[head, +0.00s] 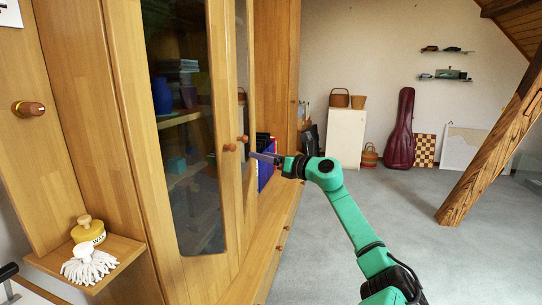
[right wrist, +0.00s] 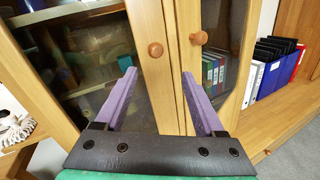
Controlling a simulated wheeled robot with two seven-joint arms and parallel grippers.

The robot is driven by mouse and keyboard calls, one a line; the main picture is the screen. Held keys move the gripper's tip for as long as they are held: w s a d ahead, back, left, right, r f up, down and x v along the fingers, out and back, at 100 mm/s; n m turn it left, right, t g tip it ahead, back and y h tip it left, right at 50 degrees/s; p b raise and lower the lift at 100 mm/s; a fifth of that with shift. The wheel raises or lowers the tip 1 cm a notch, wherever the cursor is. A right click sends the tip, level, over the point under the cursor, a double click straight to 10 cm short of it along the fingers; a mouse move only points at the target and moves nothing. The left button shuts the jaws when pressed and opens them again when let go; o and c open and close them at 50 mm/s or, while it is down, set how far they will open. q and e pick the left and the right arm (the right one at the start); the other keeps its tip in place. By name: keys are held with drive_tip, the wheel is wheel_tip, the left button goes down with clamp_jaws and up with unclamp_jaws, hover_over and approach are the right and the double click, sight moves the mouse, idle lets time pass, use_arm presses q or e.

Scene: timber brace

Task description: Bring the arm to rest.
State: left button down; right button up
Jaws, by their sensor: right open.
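My right arm (head: 345,215) is green and reaches up from the bottom right in the head view. Its gripper (head: 252,155) is stretched out in front of the wooden cabinet's glass doors, near the round door knobs. In the right wrist view the two purple fingers (right wrist: 163,98) stand wide apart with nothing between them. A knob (right wrist: 155,49) on the left door and a knob (right wrist: 199,38) on the right door lie beyond the fingertips. Contact with the cabinet cannot be made out. My left gripper is not recognisable in view.
The cabinet's glass door (head: 185,130) fills the left. Binders (right wrist: 268,65) stand on an open shelf right of the doors. A slanted timber brace (head: 490,150) stands at right. The grey carpet (head: 330,225) is largely clear.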

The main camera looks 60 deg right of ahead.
use_arm(q)
drive_tip(key=shift+s+f, duration=0.2)
drive_tip(key=shift+s, duration=0.05)
use_arm(e)
drive_tip(key=shift+s+a, duration=0.25)
drive_tip(key=shift+s, duration=1)
use_arm(q)
drive_tip(key=shift+r, duration=0.1)
use_arm(e)
drive_tip(key=shift+d, duration=0.1)
